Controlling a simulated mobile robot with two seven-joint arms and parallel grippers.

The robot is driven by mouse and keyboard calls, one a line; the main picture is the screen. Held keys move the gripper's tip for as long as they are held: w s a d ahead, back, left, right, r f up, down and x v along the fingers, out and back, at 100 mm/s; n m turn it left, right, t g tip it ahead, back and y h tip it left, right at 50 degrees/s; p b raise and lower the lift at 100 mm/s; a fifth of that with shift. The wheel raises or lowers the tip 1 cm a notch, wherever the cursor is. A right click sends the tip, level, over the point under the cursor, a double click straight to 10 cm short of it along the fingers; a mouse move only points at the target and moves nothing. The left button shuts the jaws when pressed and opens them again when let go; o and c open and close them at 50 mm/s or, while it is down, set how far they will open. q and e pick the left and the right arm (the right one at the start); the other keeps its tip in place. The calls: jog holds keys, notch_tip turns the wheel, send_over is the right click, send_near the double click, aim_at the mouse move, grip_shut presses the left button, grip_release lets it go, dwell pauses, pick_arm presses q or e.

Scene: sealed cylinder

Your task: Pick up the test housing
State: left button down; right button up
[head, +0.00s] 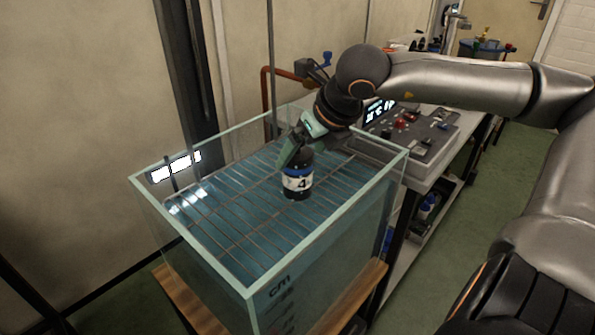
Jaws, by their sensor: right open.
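The test housing (298,184) is a dark upright cylinder with a blue band and a white label marked 4. It stands on the wire rack (235,205) in the glass water tank (146,188). My right gripper (296,155) reaches down from the upper right and is at the top of the housing. It is open, with one greenish finger beside the housing's upper left. The other finger is mostly hidden, and I cannot tell whether either one touches the housing. My left gripper is out of view.
The tank's glass rim surrounds the rack and rests on a wooden stand (362,291). A control panel (412,133) with knobs sits on a bench behind it at the right. A copper pipe (265,88) and a dark column (190,70) rise behind the tank. The left of the rack is clear.

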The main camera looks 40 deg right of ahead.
aim_at(301, 155)
jog(key=shift+x, duration=2.05)
jog(key=shift+s, duration=0.1)
grip_shut()
